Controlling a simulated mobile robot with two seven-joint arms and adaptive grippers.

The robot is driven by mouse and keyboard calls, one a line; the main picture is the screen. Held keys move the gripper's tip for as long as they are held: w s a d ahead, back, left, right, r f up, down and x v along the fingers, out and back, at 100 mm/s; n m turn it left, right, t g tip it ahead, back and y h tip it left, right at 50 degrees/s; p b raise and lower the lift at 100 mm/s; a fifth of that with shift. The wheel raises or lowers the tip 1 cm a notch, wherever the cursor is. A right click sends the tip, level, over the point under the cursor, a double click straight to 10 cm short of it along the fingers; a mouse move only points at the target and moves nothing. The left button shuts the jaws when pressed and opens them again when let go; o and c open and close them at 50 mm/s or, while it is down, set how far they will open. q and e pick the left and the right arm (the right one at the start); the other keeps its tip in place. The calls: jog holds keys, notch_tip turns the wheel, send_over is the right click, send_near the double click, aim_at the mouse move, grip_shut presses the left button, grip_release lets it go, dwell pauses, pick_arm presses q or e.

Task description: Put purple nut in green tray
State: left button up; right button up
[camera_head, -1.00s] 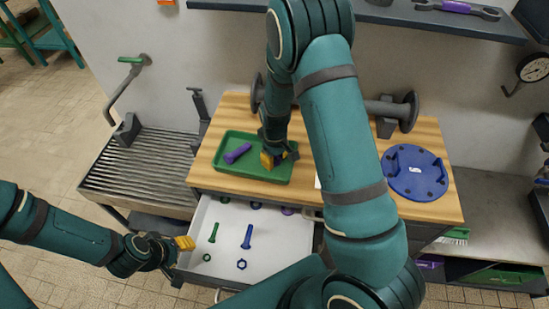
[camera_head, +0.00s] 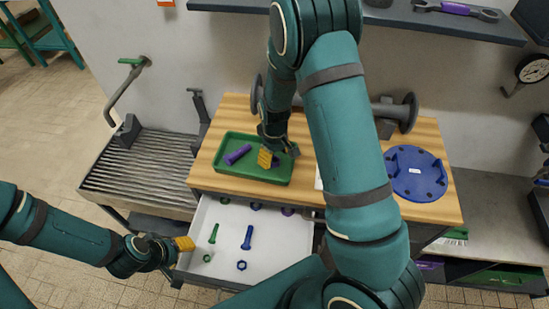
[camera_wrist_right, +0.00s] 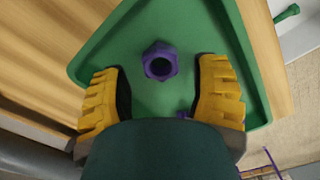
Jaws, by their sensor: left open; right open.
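My right gripper (camera_head: 276,157) is low over the right part of the tray. In the right wrist view, the purple nut (camera_wrist_right: 160,61) is at the tray floor, ahead of my open right fingers (camera_wrist_right: 162,95) and in line with the gap between them. The nut is apart from both fingers. A small purple piece (camera_wrist_right: 184,115) shows by the right finger, partly hidden. My left gripper (camera_head: 180,244) is open and empty beside the drawer's left edge.
The open white drawer (camera_head: 280,250) below the worktop holds a green bolt (camera_head: 213,233), a blue bolt (camera_head: 247,237), a blue nut (camera_head: 241,265) and a purple piece (camera_head: 288,211) at its back. A blue flange (camera_head: 415,173) lies on the right of the worktop.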

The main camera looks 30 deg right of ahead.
aim_at(275, 160)
notch_tip(275, 160, up, 10)
jog(key=p, duration=0.1)
jog(key=shift+s, duration=0.1)
dwell(0.6)
